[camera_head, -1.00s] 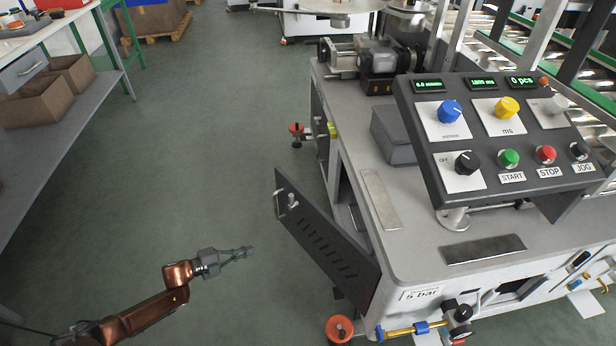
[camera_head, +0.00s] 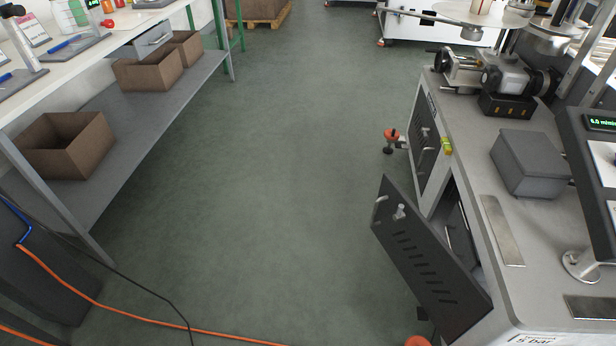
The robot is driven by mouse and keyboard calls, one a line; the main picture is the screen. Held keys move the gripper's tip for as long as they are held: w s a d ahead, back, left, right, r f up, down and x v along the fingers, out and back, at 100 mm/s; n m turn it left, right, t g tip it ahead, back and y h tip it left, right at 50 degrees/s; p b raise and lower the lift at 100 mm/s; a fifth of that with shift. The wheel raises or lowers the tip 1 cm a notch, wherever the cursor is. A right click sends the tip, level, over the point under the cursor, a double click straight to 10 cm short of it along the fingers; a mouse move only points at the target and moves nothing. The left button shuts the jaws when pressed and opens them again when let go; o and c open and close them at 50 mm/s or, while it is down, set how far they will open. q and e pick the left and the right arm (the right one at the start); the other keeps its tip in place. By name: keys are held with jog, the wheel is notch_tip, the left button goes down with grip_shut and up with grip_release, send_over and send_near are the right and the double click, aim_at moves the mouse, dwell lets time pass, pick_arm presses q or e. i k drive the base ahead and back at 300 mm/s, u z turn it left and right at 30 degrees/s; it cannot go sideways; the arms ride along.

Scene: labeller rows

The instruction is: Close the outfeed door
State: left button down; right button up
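The outfeed door (camera_head: 428,268) is a dark grey slotted panel low on the side of the labeller machine (camera_head: 478,190). It stands open, swung out over the floor from its near edge, with a handle (camera_head: 379,207) and a latch knob (camera_head: 400,212) near its free upper end. The door opening (camera_head: 458,228) shows behind it. Another dark panel (camera_head: 424,150) farther along the same side lies flush with the machine. Neither of my grippers is in view.
Open green floor (camera_head: 270,190) lies between the machine and a bench with a lower shelf (camera_head: 150,120) holding brown boxes (camera_head: 62,150). An orange cable (camera_head: 110,308) and a black cable cross the floor at lower left. An orange-topped machine foot (camera_head: 391,135) juts out.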

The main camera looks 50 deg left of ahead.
aim_at(452, 299)
jog(key=u, duration=0.85)
jog(key=i, duration=0.85)
jog(key=z, duration=0.55)
